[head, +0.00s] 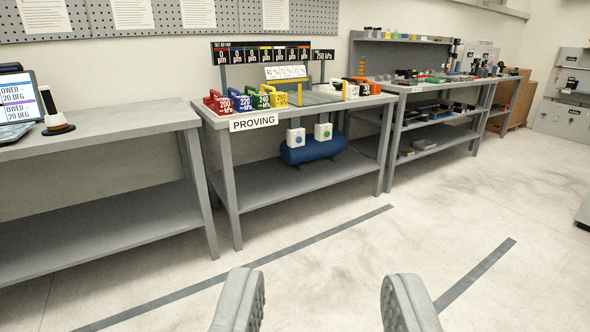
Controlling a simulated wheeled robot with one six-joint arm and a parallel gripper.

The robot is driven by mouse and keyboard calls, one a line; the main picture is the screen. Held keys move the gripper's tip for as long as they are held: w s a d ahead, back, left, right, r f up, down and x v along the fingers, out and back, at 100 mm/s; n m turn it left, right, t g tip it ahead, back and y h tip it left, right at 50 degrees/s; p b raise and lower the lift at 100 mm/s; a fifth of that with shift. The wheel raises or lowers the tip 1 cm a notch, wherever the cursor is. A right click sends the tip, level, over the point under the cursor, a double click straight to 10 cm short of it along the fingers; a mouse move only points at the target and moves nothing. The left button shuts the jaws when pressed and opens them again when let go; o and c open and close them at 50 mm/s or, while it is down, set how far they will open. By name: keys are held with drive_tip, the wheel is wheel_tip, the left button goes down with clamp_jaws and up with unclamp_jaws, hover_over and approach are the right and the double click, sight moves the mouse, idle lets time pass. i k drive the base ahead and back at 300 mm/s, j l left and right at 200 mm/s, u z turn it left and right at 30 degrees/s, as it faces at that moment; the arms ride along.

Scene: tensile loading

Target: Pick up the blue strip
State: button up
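I cannot make out a blue strip in the head view. My gripper (322,290) shows at the bottom edge, its two grey padded fingers wide apart with only floor visible between them. It is open and empty. It is in front of the benches and well away from them.
The PROVING bench (218,117) holds coloured numbered blocks, with a blue tank (312,147) on its lower shelf. A grey bench with a laptop (15,104) stands left. A bench with many small items (435,79) stands back right. The floor, with dark floor lines (330,232), is clear.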

sight(241, 104)
drive_tip(key=i, duration=2.55)
drive_tip(key=i+l+u, duration=0.1)
drive_tip(key=i, duration=1.2)
